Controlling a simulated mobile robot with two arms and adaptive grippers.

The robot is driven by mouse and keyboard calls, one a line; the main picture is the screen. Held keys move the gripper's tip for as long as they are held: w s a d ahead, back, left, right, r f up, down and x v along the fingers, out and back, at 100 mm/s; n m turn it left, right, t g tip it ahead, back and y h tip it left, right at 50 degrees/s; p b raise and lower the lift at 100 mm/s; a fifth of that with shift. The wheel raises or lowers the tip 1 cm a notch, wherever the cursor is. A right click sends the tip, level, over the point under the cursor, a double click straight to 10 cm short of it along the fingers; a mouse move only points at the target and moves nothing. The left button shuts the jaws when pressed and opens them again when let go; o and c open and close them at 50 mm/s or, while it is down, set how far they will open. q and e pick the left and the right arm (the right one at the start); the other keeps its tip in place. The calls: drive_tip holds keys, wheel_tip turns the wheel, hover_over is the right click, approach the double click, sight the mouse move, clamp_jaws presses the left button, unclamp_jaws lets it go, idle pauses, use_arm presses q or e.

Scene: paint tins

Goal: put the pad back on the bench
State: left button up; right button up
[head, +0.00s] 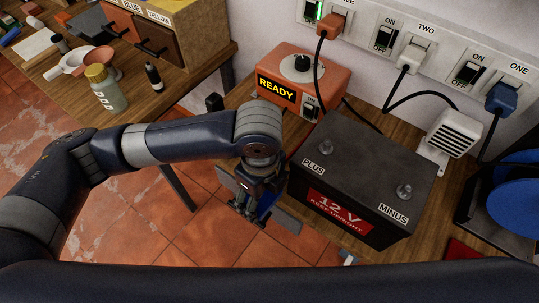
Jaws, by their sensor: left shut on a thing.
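My left gripper (258,206) is at the picture's middle, pointing down, just left of the black battery. It is shut on a blue thing, which I take to be the pad (267,204); the fingers and wrist hide most of it. The pad is over the tiled floor in the picture, close to the bench's front edge; I cannot tell its height or whether it touches anything. The wooden bench (240,95) with the battery runs along the wall. Another wooden bench top (127,122) is at the upper left. My right gripper is not in view.
The battery (365,175) fills the bench middle, with an orange READY box (303,78) behind it. A white vented device (452,132), cables and a blue reel (515,195) stand right. A red flat thing (463,250) lies lower right.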

use_arm(q)
drive_tip(key=w, duration=0.4)
drive_tip(key=w+d+p, duration=0.1)
drive_tip(key=w, duration=0.3)
drive_tip(key=w+f, duration=0.1)
drive_tip(key=w, duration=0.3)
drive_tip(key=shift+d, duration=0.3)
drive_tip(key=shift+w+f+p, duration=0.25)
drive_tip(key=shift+w+p, duration=0.4)
drive_tip(key=shift+p, duration=0.15)
wheel_tip(320, 180, down, 2)
drive_tip(key=shift+d+f+p, duration=0.1)
drive_tip(key=shift+f+p, duration=0.05)
drive_tip(key=shift+p, duration=0.45)
drive_tip(key=shift+f, duration=0.25)
drive_tip(key=shift+f, duration=0.15)
drive_tip(key=o, duration=1)
